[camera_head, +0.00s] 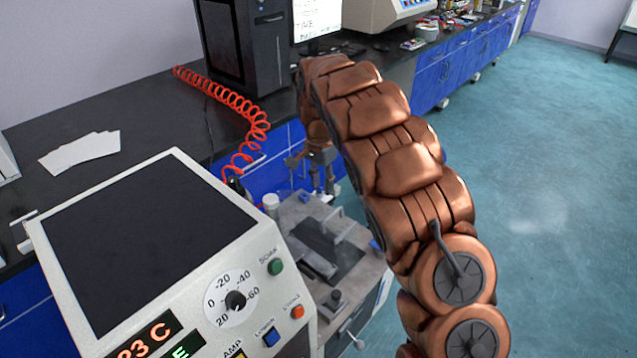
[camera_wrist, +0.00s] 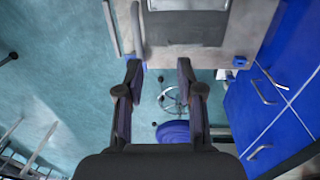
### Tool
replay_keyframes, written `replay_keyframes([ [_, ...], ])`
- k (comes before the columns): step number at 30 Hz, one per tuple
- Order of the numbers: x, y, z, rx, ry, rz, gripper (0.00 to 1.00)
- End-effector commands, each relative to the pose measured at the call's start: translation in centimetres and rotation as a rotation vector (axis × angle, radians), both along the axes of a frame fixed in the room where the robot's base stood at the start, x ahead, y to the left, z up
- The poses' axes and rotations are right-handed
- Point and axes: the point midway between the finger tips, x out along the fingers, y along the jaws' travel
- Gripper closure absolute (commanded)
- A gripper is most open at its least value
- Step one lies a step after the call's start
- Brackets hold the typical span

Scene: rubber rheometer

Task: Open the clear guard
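The grey workstation (camera_head: 375,268) stands beside the large instrument. On its top lies a dark flat panel (camera_head: 318,236) with a pale bar-shaped handle (camera_head: 338,222) near its right side. In the wrist view, a dark framed panel (camera_wrist: 188,28) and a pale upright bar (camera_wrist: 137,28) show at the top. I cannot make out for certain which part is the clear guard. My gripper (camera_head: 318,190) is above the far side of the workstation, partly behind my arm. In the wrist view its fingers (camera_wrist: 158,68) are apart with nothing between them, short of the worktop edge.
The instrument with a dark screen (camera_head: 150,240), dial and buttons fills the front left. A red coiled hose (camera_head: 235,110) hangs by the black bench. Blue cabinets (camera_wrist: 285,85) and a blue stool (camera_wrist: 173,131) are near my gripper. Open floor (camera_head: 540,150) lies to the right.

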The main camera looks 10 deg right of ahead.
Motion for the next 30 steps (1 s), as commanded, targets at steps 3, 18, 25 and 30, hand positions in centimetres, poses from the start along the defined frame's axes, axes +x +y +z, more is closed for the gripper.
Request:
replay_keyframes([
  [3, 0.1, 0.1, 0.6, 0.000, -0.004, 0.001, 0.63],
  [18, 0.6, 0.4, 8.5, 0.001, -0.004, 0.000, 0.63],
  [25, 0.7, 0.5, 10.9, -0.001, -0.004, 0.000, 0.63],
  [30, 0.7, 0.5, 11.7, 0.000, -0.001, -0.002, 0.63],
])
